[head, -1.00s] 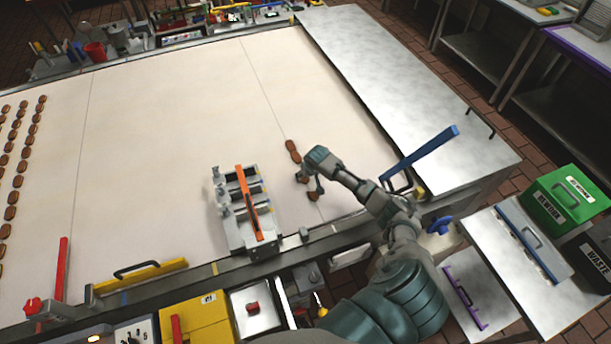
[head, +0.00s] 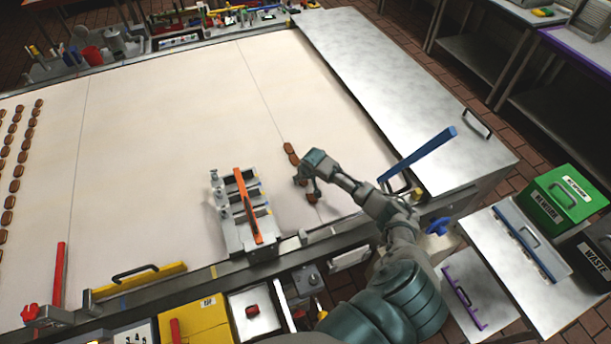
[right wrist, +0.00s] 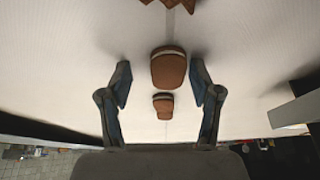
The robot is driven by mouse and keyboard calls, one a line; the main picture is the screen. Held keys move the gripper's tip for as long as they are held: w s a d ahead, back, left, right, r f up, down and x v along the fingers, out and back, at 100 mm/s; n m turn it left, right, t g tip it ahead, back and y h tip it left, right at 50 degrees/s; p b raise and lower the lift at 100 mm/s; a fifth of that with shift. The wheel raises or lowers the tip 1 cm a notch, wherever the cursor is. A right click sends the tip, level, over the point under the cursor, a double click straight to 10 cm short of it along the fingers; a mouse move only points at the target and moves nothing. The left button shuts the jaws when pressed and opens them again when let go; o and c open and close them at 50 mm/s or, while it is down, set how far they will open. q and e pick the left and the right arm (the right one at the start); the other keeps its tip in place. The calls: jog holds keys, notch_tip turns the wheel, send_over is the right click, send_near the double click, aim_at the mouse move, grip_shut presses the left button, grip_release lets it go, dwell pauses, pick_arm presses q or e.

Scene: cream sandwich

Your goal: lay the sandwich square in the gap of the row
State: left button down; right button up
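Small brown sandwiches lie in a short slanting row on the pale belt (head: 170,130) in the head view. Two touch or nearly touch at the row's far end (head: 289,148), and one lies at its near end (head: 311,197). My right gripper (head: 307,184) is over the stretch between them and hides part of it. In the right wrist view its fingers (right wrist: 160,80) are apart. One sandwich (right wrist: 168,68) shows between the fingertips, with space at its sides, and a smaller-looking one (right wrist: 163,106) shows beyond. I cannot tell the height between fingers and sandwich. My left gripper is not in view.
A metal fixture with an orange bar (head: 247,205) stands left of my right gripper. A blue lever (head: 418,156) rises to the right. Several rows of sandwiches (head: 15,170) lie at the far left. A serrated brown thing (right wrist: 172,4) is cut off at the wrist view's top.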

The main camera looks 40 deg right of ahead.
jog(key=v, duration=1.2)
jog(key=shift+r, duration=0.3)
jog(key=shift+w+a, duration=0.1)
jog(key=shift+a+f, duration=0.1)
jog(key=shift+a, duration=0.05)
